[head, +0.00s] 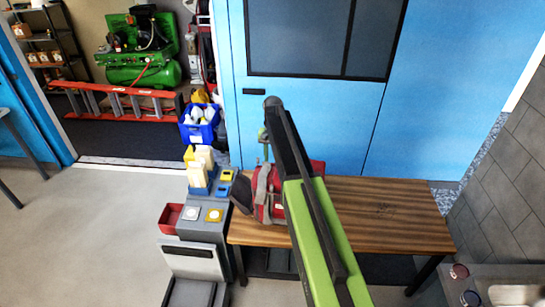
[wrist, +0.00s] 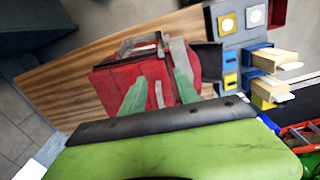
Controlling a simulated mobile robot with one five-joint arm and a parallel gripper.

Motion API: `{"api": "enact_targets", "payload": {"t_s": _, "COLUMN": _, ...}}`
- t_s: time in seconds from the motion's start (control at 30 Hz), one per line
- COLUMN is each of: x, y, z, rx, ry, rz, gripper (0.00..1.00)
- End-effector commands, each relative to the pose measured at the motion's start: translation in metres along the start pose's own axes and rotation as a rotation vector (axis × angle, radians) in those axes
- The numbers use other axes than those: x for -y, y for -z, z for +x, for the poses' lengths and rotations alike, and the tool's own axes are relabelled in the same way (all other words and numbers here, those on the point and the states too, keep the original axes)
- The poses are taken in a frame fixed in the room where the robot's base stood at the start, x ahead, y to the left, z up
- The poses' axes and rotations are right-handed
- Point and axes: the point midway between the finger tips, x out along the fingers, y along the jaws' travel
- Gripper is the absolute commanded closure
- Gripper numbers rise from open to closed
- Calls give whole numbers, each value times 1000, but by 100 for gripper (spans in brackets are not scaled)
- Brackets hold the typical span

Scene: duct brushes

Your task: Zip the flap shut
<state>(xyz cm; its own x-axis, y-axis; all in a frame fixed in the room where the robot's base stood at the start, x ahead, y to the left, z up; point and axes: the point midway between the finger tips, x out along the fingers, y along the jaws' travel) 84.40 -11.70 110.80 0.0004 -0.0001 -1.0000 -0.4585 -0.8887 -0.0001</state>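A red bag with grey straps or trim (head: 272,207) sits on the left part of the wooden bench. It also shows in the wrist view (wrist: 107,88), below my gripper. A dark panel (head: 242,194) sticks out from its left side; I cannot tell whether that is the flap. No zip or pull tab can be made out. My gripper (wrist: 160,77) has its two green fingers apart over the bag, with nothing clearly held between them. I cannot tell whether they touch it. In the head view my arm covers the bag's right part.
The wooden bench (head: 385,213) is clear to the right of the bag. At its left stands a grey unit (head: 205,232) with a red bin (head: 171,217), coloured blocks and yellow cartons (head: 198,165). A blue wall (head: 290,110) rises behind the bench.

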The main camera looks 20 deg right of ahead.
Motion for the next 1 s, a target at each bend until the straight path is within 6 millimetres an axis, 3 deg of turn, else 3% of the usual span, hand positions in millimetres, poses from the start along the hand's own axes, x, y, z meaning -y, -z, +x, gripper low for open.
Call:
{"api": "enact_targets", "payload": {"t_s": 0.07, "x": 0, "y": 0, "z": 1, "rx": 0, "ry": 0, "rz": 0, "gripper": 63}}
{"api": "enact_targets", "payload": {"t_s": 0.13, "x": 0, "y": -3, "z": 3, "rx": 0, "ry": 0, "rz": -3, "gripper": 72}}
{"api": "enact_targets", "payload": {"t_s": 0.23, "x": 0, "y": -28, "z": 17, "rx": 0, "ry": 0, "rz": -35, "gripper": 85}}
{"api": "enact_targets", "payload": {"t_s": 0.37, "x": -1, "y": -103, "z": 53, "rx": 1, "ry": 0, "rz": -141, "gripper": 100}}
{"api": "enact_targets", "payload": {"t_s": 0.5, "x": -7, "y": -193, "z": 92, "rx": 0, "ry": 0, "rz": -284, "gripper": 100}}
{"api": "enact_targets", "payload": {"t_s": 0.6, "x": -13, "y": -243, "z": 111, "rx": 0, "ry": 0, "rz": -371, "gripper": 100}}
{"api": "enact_targets", "payload": {"t_s": 0.7, "x": -17, "y": -277, "z": 123, "rx": 0, "ry": 0, "rz": -434, "gripper": 100}}
{"api": "enact_targets", "payload": {"t_s": 0.83, "x": -20, "y": -295, "z": 128, "rx": 0, "ry": 0, "rz": -474, "gripper": 100}}
{"api": "enact_targets", "payload": {"t_s": 1.0, "x": -19, "y": -296, "z": 126, "rx": 1, "ry": 0, "rz": -481, "gripper": 100}}
